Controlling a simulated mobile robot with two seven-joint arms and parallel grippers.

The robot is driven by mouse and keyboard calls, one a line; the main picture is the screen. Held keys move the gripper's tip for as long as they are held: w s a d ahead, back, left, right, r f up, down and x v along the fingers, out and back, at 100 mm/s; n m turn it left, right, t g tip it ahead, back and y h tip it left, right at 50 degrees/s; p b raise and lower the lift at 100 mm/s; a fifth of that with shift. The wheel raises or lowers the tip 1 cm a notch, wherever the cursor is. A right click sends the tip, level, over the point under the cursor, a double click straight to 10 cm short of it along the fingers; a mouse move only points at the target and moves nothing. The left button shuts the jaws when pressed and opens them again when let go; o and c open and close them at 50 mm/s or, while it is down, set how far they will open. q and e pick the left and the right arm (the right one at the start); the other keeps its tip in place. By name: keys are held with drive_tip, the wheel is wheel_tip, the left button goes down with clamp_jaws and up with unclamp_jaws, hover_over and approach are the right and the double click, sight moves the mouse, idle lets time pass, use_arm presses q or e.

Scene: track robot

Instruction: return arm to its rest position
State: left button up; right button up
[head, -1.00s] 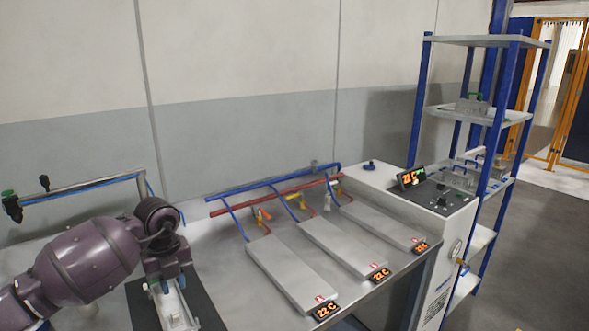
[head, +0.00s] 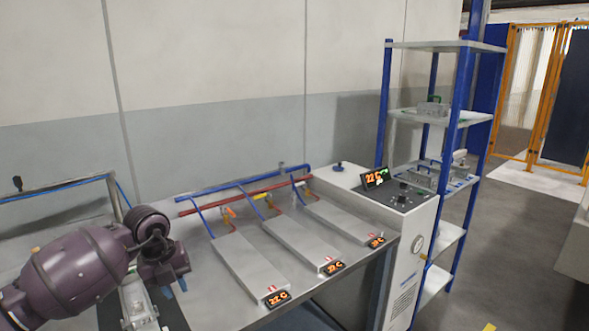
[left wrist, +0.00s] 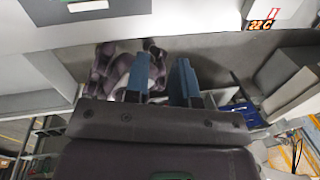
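My left arm comes in from the left in the head view. Its gripper (head: 174,288) hangs fingers-down at the lower left, by the right side of a pale metal part (head: 138,299) on a dark mat (head: 170,313). In the left wrist view, the two blue fingers of the left gripper (left wrist: 161,80) stand apart with nothing between them. Purple parts of my own body show behind them. My right gripper cannot be made out in either view.
Flat metal plates (head: 247,265) with 22 C displays lie on the bench, with blue pipes (head: 228,187) and red pipes behind. A control cabinet (head: 405,250) and blue-post shelves (head: 447,47) holding metal parts stand to the right. Floor (head: 525,235) is open at far right.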

use_arm(q)
drive_tip(key=d+r+t+h, duration=0.8)
drive_tip(key=d+r+h, duration=0.6)
drive_tip(key=d+h, duration=0.15)
drive_tip(key=s+a+f+n+t+y, duration=0.35)
drive_tip(key=a+f+n+y, duration=0.25)
drive_tip(key=f+n, duration=0.4)
drive_tip(key=s+a+f+n+t+y, duration=0.2)
drive_tip(key=a+f+n+t+y, duration=0.4)
drive_tip(key=n, duration=0.6)
drive_tip(key=s+a+f+n+g+y, duration=0.2)
drive_tip(key=s+f+n+g, duration=0.1)
drive_tip(key=s+f, duration=0.7)
drive_tip(key=s+a+f+n+g+y, duration=0.3)
drive_tip(key=s+f+n+g, duration=0.1)
drive_tip(key=s+f, duration=0.7)
drive_tip(key=s, duration=0.3)
drive_tip(key=shift+a+n, duration=0.15)
drive_tip(key=shift+n, duration=0.25)
